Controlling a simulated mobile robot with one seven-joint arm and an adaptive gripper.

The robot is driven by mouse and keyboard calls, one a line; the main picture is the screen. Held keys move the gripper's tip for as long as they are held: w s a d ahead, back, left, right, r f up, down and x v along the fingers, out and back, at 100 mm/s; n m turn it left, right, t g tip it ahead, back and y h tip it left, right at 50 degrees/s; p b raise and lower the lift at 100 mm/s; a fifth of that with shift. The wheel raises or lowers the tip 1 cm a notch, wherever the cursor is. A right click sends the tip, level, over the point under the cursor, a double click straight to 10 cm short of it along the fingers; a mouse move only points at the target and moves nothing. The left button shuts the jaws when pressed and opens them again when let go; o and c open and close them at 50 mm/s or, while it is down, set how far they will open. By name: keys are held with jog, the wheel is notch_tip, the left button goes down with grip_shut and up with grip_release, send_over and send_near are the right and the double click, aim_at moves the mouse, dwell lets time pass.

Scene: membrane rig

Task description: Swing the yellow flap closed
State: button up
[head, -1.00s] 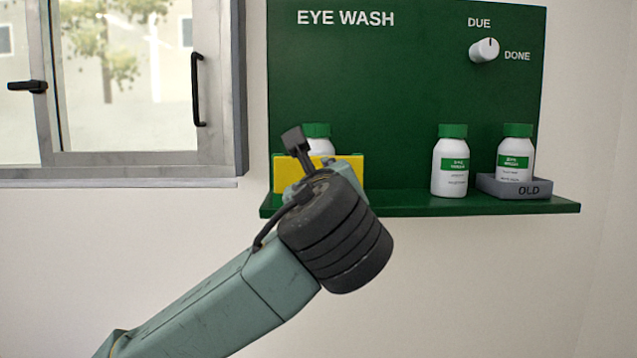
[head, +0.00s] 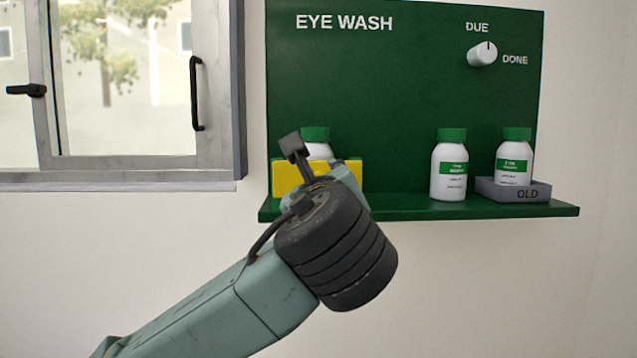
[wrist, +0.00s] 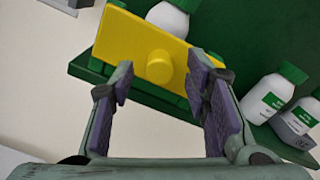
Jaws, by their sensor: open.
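The yellow flap (head: 287,181) stands roughly upright at the left end of the green shelf, in front of a white bottle with a green cap (head: 316,134). I cannot tell whether the flap is fully closed. In the wrist view the flap (wrist: 118,38) shows a round yellow knob (wrist: 159,67) on its face. My gripper (wrist: 161,84) is open, its purple-padded fingers on either side of and below the knob in the picture. The gap between them is empty, and I see no clear contact. In the head view my wrist hides the fingers and the flap's lower right.
The green shelf (head: 420,208) also holds a white bottle (head: 449,170) and another bottle (head: 513,165) in a grey tray marked OLD (head: 541,189). A white knob (head: 482,53) sits on the board at DUE. A window (head: 120,90) is at left.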

jog(key=s, duration=1)
jog(key=shift+s, duration=0.15)
jog(key=shift+a, duration=0.1)
